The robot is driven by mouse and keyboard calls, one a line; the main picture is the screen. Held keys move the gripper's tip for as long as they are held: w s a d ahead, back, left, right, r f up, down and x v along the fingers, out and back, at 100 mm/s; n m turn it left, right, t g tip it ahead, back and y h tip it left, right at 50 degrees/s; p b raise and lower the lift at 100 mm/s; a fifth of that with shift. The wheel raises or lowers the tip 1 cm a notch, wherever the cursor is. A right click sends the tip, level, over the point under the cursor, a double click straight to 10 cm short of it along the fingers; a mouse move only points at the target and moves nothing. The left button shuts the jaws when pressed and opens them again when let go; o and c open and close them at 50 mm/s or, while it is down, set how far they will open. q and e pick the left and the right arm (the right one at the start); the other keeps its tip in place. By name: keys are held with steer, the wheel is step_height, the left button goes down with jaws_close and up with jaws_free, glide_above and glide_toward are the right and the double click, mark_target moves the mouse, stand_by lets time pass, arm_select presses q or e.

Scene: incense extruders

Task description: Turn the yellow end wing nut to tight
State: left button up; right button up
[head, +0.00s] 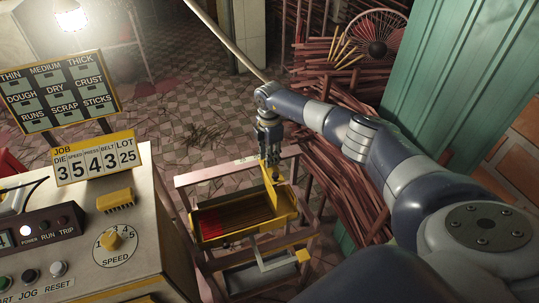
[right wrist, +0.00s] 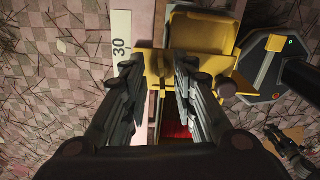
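A yellow wing nut (right wrist: 159,63) shows between the fingertips of my right gripper in the right wrist view. It sits at the far end of a yellow trough (head: 207,232) holding red sticks, and in the head view my gripper mostly covers it. My right gripper (head: 269,157) points down over that end. In the right wrist view its two fingers (right wrist: 159,74) stand apart, one on each side of the yellow part. Whether they touch it is not clear. My left gripper is not in the head view.
The trough rests on a pinkish frame (head: 228,172). A control console (head: 85,215) with a yellow speed knob (head: 112,241) stands left, below a sign board (head: 58,92). Bundles of sticks (head: 335,160) and a green panel (head: 440,75) are close on the right. A strip marked 30 (right wrist: 121,45) lies beside the fingers.

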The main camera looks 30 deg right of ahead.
step_height(320, 180, up, 12)
stand_by(0.6)
stand_by(0.4)
